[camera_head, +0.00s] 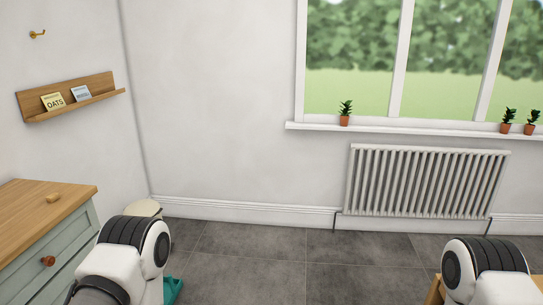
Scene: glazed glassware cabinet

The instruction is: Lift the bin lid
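A cream rounded top (146,208), which looks like the bin's lid, shows in the head view at the lower left, in the corner by the wall. It appears closed, but my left arm hides most of it and what is below it. My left arm's white and black links stand in front of it. Links of my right arm show at the lower right, far from it. The fingers of both grippers are out of view.
A teal thing (173,290) lies low beside my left arm. A radiator (425,182) is on the back wall. The grey floor (250,255) is clear between my arms.

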